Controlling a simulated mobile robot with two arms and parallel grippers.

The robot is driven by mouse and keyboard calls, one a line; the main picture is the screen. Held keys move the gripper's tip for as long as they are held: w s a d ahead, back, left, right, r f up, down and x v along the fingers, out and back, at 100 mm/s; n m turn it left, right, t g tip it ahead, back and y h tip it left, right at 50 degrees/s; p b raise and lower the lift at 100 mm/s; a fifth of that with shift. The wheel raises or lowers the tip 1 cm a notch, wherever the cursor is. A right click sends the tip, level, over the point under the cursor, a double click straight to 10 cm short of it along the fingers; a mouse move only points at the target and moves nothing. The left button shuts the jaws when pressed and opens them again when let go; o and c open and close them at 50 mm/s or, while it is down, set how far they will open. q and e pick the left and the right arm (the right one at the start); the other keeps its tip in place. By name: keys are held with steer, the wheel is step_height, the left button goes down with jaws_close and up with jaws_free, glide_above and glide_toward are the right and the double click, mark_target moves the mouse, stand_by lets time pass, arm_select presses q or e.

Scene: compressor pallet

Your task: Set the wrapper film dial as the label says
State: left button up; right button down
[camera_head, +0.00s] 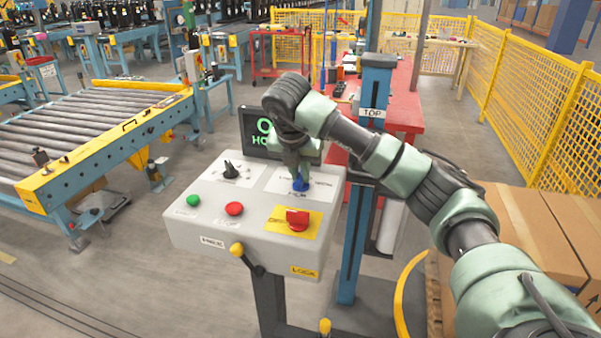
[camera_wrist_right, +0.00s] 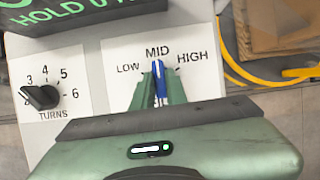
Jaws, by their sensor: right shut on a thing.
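The blue film dial (camera_head: 300,185) sits on a white plate at the far right of the grey control box (camera_head: 205,215). My right gripper (camera_head: 299,176) reaches down over it, its fingers on either side. In the right wrist view, the fingertips (camera_wrist_right: 160,88) are shut on the blue dial (camera_wrist_right: 157,70). Its plate reads LOW, MID and HIGH, and its tip points at MID. The fingers hide the dial's lower part. My left gripper is not in view.
A black TURNS knob (camera_wrist_right: 42,97) is left of the dial. A green button (camera_head: 194,201), a red button (camera_head: 235,209) and a red switch (camera_head: 297,220) are nearer. A display reading HOLD (camera_wrist_right: 85,12) stands behind. Cartons (camera_head: 545,240) are at right.

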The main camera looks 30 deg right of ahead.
steer(key=shift+r, duration=0.15)
stand_by(0.3)
steer(key=c, duration=1.4)
jaws_free()
steer(key=shift+c, duration=0.2)
steer(key=v, duration=0.7)
steer(key=shift+r, duration=0.3)
steer(key=shift+s+a+f, duration=0.1)
steer(key=shift+a, duration=0.05)
